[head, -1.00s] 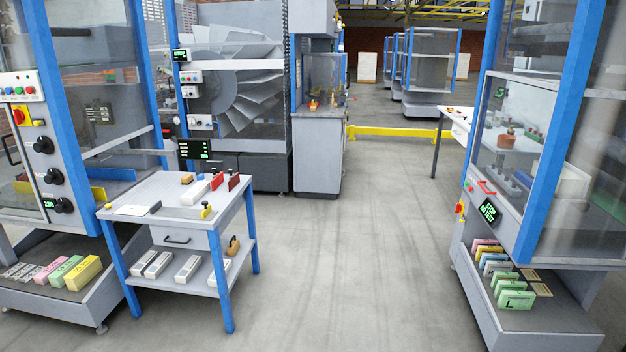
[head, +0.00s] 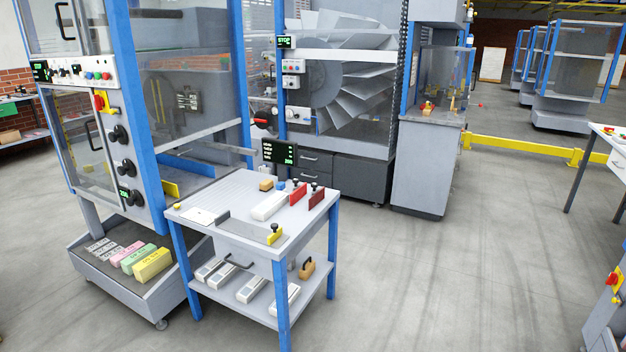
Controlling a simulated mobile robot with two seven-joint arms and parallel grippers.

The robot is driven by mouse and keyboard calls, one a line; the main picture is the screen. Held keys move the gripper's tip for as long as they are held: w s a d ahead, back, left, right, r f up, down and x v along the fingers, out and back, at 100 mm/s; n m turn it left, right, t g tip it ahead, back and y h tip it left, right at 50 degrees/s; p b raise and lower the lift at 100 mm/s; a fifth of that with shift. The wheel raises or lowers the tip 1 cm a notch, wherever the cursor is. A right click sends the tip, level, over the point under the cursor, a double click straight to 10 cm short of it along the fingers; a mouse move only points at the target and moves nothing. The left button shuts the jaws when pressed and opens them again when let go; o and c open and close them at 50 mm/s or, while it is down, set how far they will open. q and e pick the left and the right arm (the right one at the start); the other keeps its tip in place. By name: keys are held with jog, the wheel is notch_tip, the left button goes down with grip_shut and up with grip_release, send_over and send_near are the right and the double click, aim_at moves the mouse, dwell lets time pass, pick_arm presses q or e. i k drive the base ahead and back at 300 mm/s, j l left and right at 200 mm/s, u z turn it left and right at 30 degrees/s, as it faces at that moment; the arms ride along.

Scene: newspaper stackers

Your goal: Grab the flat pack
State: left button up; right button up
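No single thing is clearly marked as the flat pack. A long white block (head: 269,206) lies on top of the small blue-legged table (head: 235,190). A thin white flat piece (head: 198,216) lies near that table's left edge. Several whitish packs (head: 251,288) lie in a row on its lower shelf (head: 229,292). Pink, green and yellow packs, the yellow one (head: 153,265) at the right end, lie with several grey ones in the low tray (head: 100,277) at left. Neither gripper is in view.
A tall blue-framed machine (head: 122,110) stands behind the tray. Red plates (head: 298,193), a small wooden block (head: 266,185) and a yellow piece (head: 275,235) with a black knob are on the table. A yellow floor barrier (head: 520,147) crosses behind. The floor (head: 450,270) at right is clear.

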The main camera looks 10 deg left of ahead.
aim_at(263, 211)
jog(key=i+j+u, duration=0.1)
jog(key=i+u, duration=0.45)
jog(key=u, duration=0.25)
jog(key=i+l+u, duration=0.1)
jog(key=i+u, duration=0.3)
jog(key=i+j+u, duration=0.2)
jog(key=i, duration=0.3)
jog(key=i+j+u, duration=0.25)
jog(key=i, duration=0.2)
jog(key=i+j+z, duration=0.1)
jog(key=i+z, duration=0.25)
jog(key=i+j+z, duration=0.1)
jog(key=z, duration=0.2)
jog(key=i+j+z, duration=0.35)
jog(key=k+l, duration=0.1)
